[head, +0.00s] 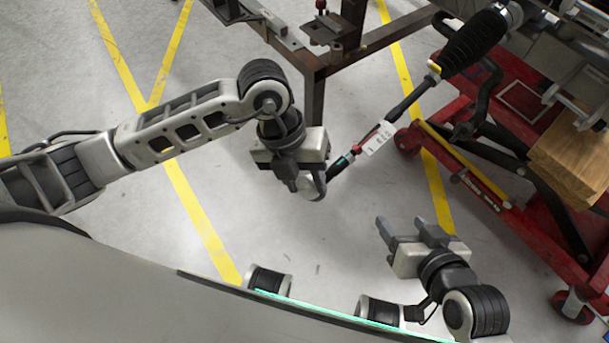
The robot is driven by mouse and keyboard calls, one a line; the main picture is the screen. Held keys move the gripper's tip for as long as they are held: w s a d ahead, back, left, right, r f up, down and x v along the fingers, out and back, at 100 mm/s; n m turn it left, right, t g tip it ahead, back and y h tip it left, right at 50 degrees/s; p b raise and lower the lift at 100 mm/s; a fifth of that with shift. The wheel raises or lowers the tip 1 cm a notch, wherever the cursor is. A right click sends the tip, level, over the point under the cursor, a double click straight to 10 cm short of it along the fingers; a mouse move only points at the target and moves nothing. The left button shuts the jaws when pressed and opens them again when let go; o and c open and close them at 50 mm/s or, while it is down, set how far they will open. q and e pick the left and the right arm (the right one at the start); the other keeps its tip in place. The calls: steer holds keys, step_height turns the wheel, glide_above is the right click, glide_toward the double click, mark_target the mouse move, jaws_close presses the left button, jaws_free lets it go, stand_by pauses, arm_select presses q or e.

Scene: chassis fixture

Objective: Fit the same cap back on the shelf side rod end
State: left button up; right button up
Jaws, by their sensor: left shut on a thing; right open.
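A dark rod (403,105) runs diagonally from a black ribbed boot at the upper right down to my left gripper. It has a white label (380,138), a red part and a green band near its lower end. My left gripper (309,187) is at that lower end, shut on a pale rounded piece, which looks like the cap (308,186). The fingers partly hide it, and I cannot tell whether it is on the rod end or only beside it. My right gripper (409,230) is open and empty, below and right of the rod end, over the floor.
A dark metal frame (314,95) stands just behind my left gripper. A red wheeled lift (510,115) with a wooden block (572,160) is at the right. Yellow lines (205,225) mark the grey floor. The space between my grippers looks clear.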

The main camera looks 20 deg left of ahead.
stand_by(0.4)
arm_select(q)
steer(key=o, duration=1.4)
steer(key=shift+c, duration=0.2)
steer(key=shift+r, duration=0.1)
steer(key=p+v, duration=0.6)
steer(key=shift+a+r, duration=0.15)
steer(key=shift+r, duration=0.25)
steer(key=shift+w+r, duration=0.1)
